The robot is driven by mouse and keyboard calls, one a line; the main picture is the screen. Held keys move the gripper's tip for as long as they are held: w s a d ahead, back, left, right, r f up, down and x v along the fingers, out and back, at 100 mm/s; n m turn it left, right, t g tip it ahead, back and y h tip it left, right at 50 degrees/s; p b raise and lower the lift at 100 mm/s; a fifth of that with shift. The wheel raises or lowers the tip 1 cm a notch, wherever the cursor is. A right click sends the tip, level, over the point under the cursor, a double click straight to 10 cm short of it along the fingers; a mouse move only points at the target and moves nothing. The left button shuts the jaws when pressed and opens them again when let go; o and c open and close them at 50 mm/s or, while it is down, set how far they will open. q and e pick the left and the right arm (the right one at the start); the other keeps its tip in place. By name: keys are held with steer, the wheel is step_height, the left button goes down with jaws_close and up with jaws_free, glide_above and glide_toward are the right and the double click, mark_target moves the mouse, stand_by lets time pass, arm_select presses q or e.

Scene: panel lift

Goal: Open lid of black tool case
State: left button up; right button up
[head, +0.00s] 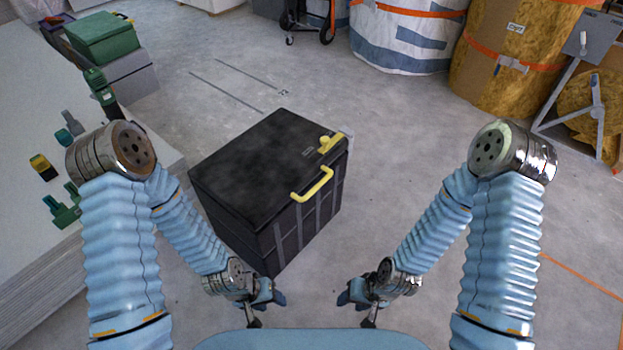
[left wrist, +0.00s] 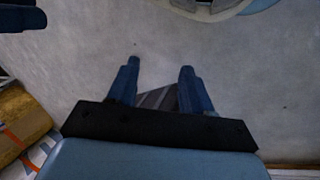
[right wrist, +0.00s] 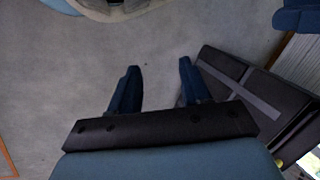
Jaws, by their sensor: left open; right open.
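The black tool case (head: 262,165) stands on the floor in front of me with its lid down. A yellow handle (head: 313,186) and a yellow latch (head: 331,142) are on its right side in the head view. My left gripper (head: 268,309) is low, just in front of the case's near corner. In the left wrist view its fingers (left wrist: 155,85) are apart with nothing held between them. My right gripper (head: 358,308) is low, to the right of the case and apart from it. Its fingers (right wrist: 157,82) are apart and empty in the right wrist view, where the case (right wrist: 245,100) shows at the right.
Wrapped rolls (head: 408,35) and a metal frame (head: 590,95) are at the back right. The floor right of the case is clear.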

arm_select(q)
steer(key=w+f+m+b, duration=0.1)
steer(key=f, duration=0.1)
steer(key=w+f+m+t+y+b, duration=0.1)
steer(key=w+b, duration=0.1)
steer(key=w+d+f+m+t+y+b, duration=0.1)
steer(key=w+f+m+b, duration=0.1)
steer(key=shift+f, duration=0.35)
steer(key=shift+c, duration=0.5)
steer(key=m+t+y+b, duration=0.4)
steer(key=m+t+b, duration=0.8)
steer(key=m+t, duration=0.4)
glide_toward(318, 184)
steer(key=w, duration=0.3)
steer(key=w+b, duration=0.1)
steer(key=w, duration=0.1)
steer(key=w+a, duration=0.1)
steer(key=w, duration=0.2)
steer(key=shift+w+f+b, duration=0.2)
steer(key=shift+w+b, duration=0.1)
steer(key=shift+w+r, duration=0.1)
steer(key=shift+w, duration=0.45)
jaws_close()
